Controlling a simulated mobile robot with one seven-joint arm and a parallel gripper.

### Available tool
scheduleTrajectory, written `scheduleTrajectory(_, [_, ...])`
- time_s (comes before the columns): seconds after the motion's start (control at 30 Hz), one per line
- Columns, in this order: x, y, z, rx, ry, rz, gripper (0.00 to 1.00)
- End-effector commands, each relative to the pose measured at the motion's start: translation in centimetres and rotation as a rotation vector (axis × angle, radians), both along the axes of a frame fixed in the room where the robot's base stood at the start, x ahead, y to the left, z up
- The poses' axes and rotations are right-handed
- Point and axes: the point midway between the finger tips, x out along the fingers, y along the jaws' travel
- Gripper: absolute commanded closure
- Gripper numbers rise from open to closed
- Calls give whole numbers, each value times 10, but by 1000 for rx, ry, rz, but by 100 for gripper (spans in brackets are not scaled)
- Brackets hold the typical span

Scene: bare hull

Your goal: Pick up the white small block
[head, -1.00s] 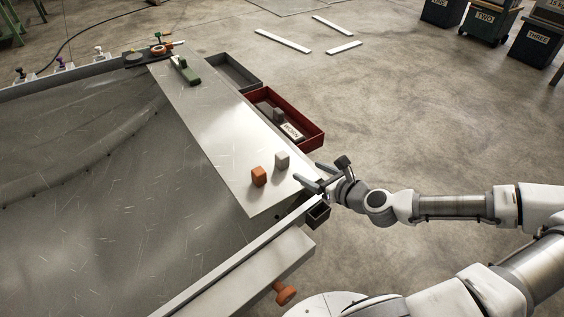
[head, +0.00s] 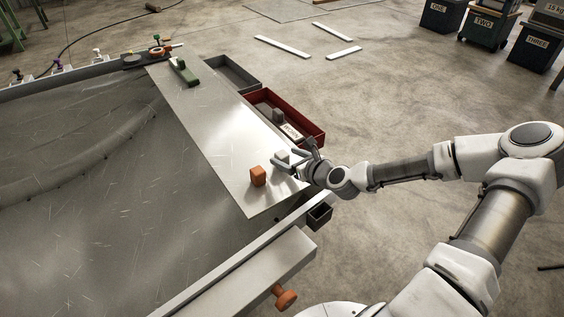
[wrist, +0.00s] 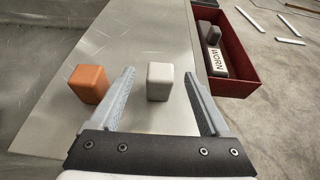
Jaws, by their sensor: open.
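The white small block (wrist: 160,82) stands on the pale metal plate in the wrist view. It lies between the two fingers of my gripper (wrist: 160,98), with a gap on each side. My gripper is open and empty. In the head view the block (head: 282,156) is partly hidden by my gripper (head: 286,165). An orange block (wrist: 88,83) stands just outside the left finger; it also shows in the head view (head: 258,176).
The metal plate (head: 205,120) has clear room behind the blocks. A red tray (head: 318,137) with a label reading WORN and a dark tray (head: 240,78) adjoin its right edge. A green item (head: 186,72) lies at its far end. A small dark box (head: 319,215) hangs at the near edge.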

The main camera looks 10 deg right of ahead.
Motion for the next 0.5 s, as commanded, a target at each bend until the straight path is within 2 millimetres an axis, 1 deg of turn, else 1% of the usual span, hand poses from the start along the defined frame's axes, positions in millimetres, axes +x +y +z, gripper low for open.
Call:
scheduleTrajectory(0.03, [7, 4, -5, -3, -1, 3, 20])
scheduleTrajectory(0.1, [15, 7, -7, -2, -1, 3, 20])
scheduleTrajectory(0.2, [23, 10, -10, 0, 0, 1, 20])
scheduleTrajectory(0.3, [26, 11, -11, 0, 0, 0, 20])
scheduleTrajectory(0.5, [27, 11, -10, 1, 0, 0, 20])
